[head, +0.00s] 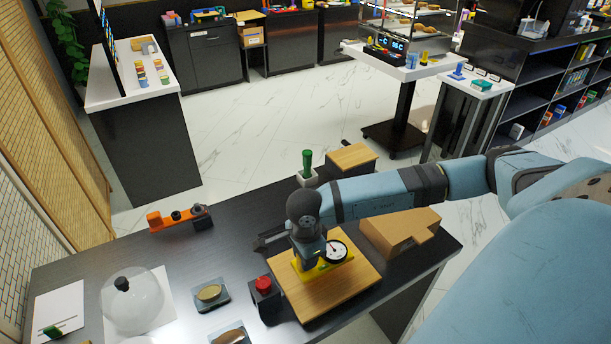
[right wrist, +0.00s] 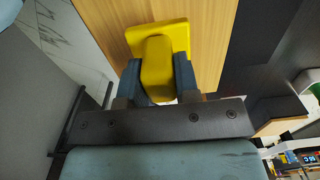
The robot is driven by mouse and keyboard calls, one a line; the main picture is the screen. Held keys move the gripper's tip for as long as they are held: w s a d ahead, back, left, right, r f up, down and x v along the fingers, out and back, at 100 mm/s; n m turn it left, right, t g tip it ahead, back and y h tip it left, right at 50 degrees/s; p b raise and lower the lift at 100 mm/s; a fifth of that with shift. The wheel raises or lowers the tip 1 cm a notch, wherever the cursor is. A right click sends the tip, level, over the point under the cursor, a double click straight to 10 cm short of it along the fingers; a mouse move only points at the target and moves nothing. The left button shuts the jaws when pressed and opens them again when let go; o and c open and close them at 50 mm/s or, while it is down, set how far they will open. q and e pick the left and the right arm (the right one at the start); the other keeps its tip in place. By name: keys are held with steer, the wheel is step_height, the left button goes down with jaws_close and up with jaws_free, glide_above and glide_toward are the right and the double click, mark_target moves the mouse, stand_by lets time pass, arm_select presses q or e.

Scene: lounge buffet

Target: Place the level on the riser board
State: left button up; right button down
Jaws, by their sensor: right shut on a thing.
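The level is a yellow piece (head: 309,274) with a round white dial, over the left back part of the wooden riser board (head: 322,299). My right gripper (head: 310,256) points down from above and is shut on the level. In the right wrist view the yellow level (right wrist: 157,50) sits between both fingers, with the board's wood (right wrist: 212,40) behind it. I cannot tell whether its base touches the board or hangs just above. The arm hides part of the level. My left gripper is not in view.
A red-topped black box (head: 265,296) stands close to the board's left edge. A wooden stepped block (head: 400,233) is at right behind it.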

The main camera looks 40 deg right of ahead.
step_height(320, 180, down, 3)
steer(key=shift+r, duration=0.2)
steer(key=shift+f, duration=0.35)
steer(key=c, duration=0.8)
jaws_free()
steer(key=shift+c, duration=0.2)
steer(key=shift+r, duration=0.6)
step_height(320, 180, up, 10)
steer(key=shift+f+b, duration=0.2)
steer(key=shift+b, duration=0.65)
steer(key=shift+r, duration=0.8)
